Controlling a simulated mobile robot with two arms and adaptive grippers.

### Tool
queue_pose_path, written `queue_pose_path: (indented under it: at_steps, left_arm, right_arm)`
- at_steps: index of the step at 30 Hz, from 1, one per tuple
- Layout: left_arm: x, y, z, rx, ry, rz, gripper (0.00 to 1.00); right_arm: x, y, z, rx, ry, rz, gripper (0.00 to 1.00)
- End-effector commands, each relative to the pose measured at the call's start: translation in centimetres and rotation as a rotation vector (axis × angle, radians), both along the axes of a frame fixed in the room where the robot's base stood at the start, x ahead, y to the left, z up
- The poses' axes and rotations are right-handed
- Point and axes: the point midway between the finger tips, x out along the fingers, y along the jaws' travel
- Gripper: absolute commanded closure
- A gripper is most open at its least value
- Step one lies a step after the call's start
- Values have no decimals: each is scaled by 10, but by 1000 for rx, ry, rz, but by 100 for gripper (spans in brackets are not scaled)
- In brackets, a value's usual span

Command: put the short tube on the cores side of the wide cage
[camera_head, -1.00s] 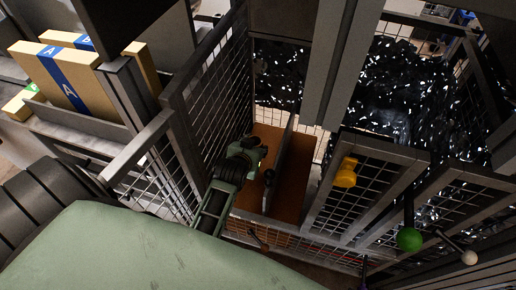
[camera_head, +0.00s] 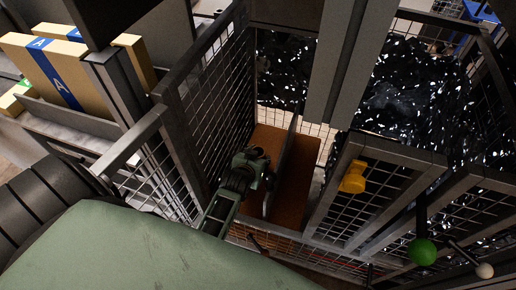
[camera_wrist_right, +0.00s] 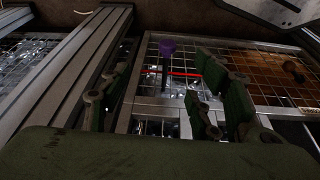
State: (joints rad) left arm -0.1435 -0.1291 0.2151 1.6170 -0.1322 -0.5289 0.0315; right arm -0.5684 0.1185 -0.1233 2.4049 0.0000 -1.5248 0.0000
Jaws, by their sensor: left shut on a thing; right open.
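The wide cage has a brown floor (camera_head: 297,180) with an upright divider (camera_head: 284,163) that splits it into two sides. My left gripper (camera_head: 258,168) is inside the cage, over the side left of the divider. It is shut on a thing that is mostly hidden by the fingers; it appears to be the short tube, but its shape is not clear. Which side is for cores cannot be told. My right gripper (camera_wrist_right: 165,95) is open and empty. The brown floor also shows in the right wrist view (camera_wrist_right: 255,72), with a small dark brown thing on or above it.
Mesh walls (camera_head: 215,105) and grey posts close in around my left arm. Labelled tan boxes (camera_head: 62,75) stand at upper left. A purple knob (camera_wrist_right: 167,47) is near my right gripper.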

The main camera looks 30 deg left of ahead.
Motion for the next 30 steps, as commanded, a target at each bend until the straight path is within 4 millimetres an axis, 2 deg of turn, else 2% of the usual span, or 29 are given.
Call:
queue_pose_path:
  at_steps: [1, 4, 17, 18, 24, 30]
  left_arm:
    - [0, 0, -12, 0, 1, 0, 91]
    - [0, 0, -19, 0, 1, 0, 91]
    - [0, 0, -23, 0, 0, 0, 91]
    - [0, 0, -22, 0, 0, 0, 58]
    - [0, 0, -22, 0, 0, 0, 43]
    - [0, 0, -22, 1, 0, -1, 43]
  right_arm:
    - [-2, 0, 2, 0, -5, 0, 43]
    - [-5, -1, 11, 1, -8, -1, 43]
    - [-6, -1, 12, 0, -7, -1, 43]
    - [-6, -1, 13, 0, -7, -1, 43]
    - [-6, -1, 13, 0, -7, -1, 43]
    - [-6, -1, 12, 0, -7, -1, 43]
